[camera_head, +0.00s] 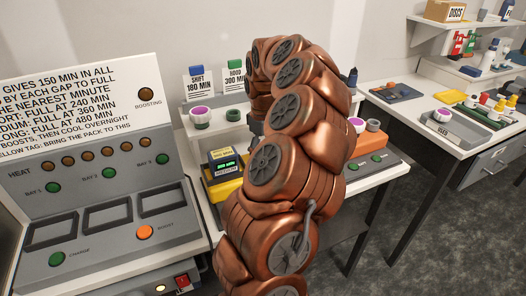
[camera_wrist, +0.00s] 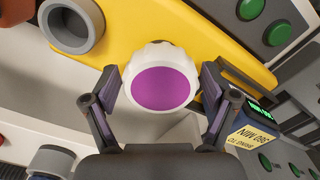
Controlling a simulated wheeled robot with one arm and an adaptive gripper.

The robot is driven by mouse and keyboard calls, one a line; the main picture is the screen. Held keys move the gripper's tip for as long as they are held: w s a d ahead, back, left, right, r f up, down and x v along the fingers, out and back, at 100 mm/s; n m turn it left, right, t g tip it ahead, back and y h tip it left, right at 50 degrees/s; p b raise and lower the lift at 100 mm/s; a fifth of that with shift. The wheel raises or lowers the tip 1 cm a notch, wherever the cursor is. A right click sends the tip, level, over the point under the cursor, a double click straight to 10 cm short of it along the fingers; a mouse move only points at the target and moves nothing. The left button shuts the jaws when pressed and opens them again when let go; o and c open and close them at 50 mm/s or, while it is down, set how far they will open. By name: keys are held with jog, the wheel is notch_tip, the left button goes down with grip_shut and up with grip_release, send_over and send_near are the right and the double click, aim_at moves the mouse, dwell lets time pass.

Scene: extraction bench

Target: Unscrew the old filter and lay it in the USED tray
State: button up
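In the wrist view a white, ridged filter (camera_wrist: 160,64) with a purple face sits between the fingers of my gripper (camera_wrist: 160,88). The fingers stand on either side of it, with a narrow gap seeming to show at each. Behind it is a yellow housing (camera_wrist: 225,45); whether the filter is still seated there cannot be told. In the head view my copper arm hides the gripper and that filter. The grey USED tray (camera_head: 464,132) is on the right bench, with a purple-topped white piece (camera_head: 442,115) at its left end.
A yellow unit (camera_head: 225,190) with a lit display stands left of my arm. A purple-topped white piece (camera_head: 200,116) is on the shelf behind, another (camera_head: 358,126) right of my arm, near an orange unit (camera_head: 370,141). A control panel (camera_head: 95,200) fills the left. Open floor separates the benches.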

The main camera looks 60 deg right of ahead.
jog(key=shift+o, duration=0.9)
